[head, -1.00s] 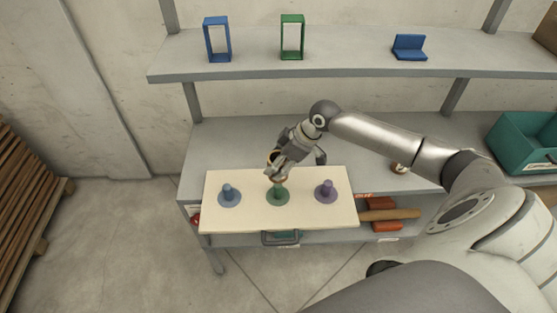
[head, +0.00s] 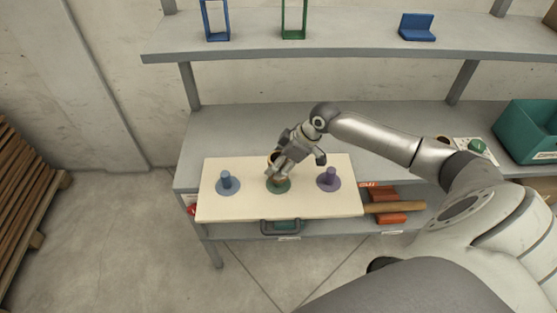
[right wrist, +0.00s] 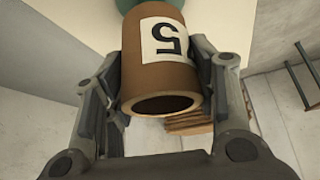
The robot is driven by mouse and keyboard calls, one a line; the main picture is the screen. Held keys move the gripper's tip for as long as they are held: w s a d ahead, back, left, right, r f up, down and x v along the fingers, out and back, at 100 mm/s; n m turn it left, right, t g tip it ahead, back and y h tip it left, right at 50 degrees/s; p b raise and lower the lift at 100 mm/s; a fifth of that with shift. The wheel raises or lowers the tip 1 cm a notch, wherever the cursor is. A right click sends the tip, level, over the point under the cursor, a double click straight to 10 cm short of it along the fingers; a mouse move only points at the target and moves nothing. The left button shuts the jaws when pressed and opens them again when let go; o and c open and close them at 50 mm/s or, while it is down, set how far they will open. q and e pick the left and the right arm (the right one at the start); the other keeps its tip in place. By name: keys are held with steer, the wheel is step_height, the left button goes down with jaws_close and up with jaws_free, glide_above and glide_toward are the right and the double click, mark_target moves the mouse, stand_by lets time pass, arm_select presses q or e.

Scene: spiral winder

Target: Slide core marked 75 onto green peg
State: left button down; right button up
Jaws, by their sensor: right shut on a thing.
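A brown cardboard core (right wrist: 160,62) with a white label is between the fingers of my right gripper (right wrist: 160,95) in the right wrist view. A black 5 shows on the label; the rest of the marking is hidden. In the head view my right gripper (head: 277,173) is shut on the core and holds it at the green peg (head: 279,187), whose round base shows beneath. The peg's upright is hidden by the gripper and core, so I cannot tell how far the core is around it. My left gripper is not in view.
The peg stands on a cream board (head: 240,207) between a blue peg (head: 227,181) and a purple peg (head: 329,179). A shelf (head: 300,50) with blue and green frames is above. A teal bin (head: 525,130) stands at right. The bench behind the board is clear.

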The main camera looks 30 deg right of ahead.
steer(key=shift+f+b, duration=0.9)
steer(key=shift+f, duration=1.1)
steer(key=o, duration=1.1)
steer(key=v, duration=1.2)
